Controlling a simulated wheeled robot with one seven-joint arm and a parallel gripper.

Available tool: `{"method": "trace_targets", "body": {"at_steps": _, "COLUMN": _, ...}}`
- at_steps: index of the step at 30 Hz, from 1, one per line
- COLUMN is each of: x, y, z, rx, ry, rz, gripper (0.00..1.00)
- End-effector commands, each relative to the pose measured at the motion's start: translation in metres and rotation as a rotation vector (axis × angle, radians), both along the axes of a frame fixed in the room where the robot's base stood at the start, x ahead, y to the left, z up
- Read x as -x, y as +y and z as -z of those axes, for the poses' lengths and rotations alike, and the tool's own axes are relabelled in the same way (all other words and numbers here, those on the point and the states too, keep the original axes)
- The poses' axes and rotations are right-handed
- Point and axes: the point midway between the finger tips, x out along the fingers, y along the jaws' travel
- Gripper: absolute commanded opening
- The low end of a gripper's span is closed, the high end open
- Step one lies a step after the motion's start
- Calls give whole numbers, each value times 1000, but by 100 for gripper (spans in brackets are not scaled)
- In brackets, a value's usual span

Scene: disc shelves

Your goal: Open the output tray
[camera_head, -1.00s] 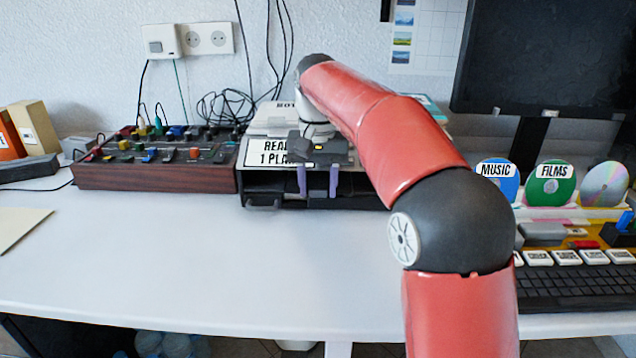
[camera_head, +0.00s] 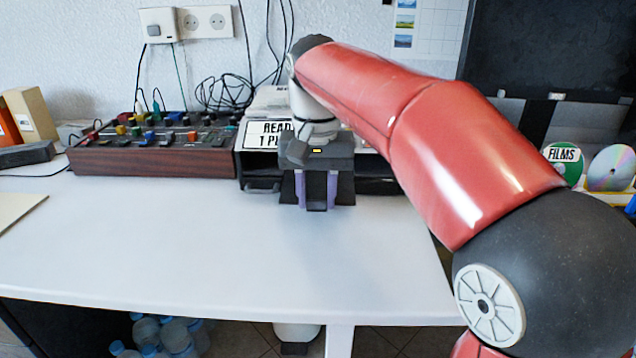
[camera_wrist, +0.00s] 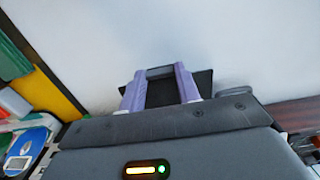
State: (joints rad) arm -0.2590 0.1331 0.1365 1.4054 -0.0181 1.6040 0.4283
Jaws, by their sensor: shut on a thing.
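The grey machine labelled "READ" (camera_head: 265,135) stands on the white desk, partly hidden by my arm. Its dark output tray (camera_head: 289,196) juts out from the lower front towards me. My gripper (camera_head: 317,203) points down at the tray, with its purple fingers shut on the tray's front handle. In the wrist view, the gripper (camera_wrist: 161,82) has one finger on each side of the grey handle (camera_wrist: 160,71), and the dark tray plate (camera_wrist: 203,83) shows around them. How far back the tray reaches is hidden.
A second dark handle (camera_head: 262,187) sits at the machine's lower left. A wooden control box (camera_head: 150,160) with several knobs stands to the left. The white desk (camera_head: 200,235) is clear in front. Discs (camera_head: 610,167) stand at the right, partly behind my arm.

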Motion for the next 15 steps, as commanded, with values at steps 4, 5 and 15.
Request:
{"method": "trace_targets", "body": {"at_steps": 4, "x": 37, "y": 1, "z": 2, "rx": 0, "ry": -2, "rz": -2, "gripper": 0}}
{"method": "trace_targets", "body": {"at_steps": 5, "x": 43, "y": 1, "z": 2, "rx": 0, "ry": -2, "rz": -2, "gripper": 0}}
{"method": "trace_targets", "body": {"at_steps": 15, "x": 80, "y": 3, "z": 0, "rx": 0, "ry": 0, "rz": 0, "gripper": 0}}
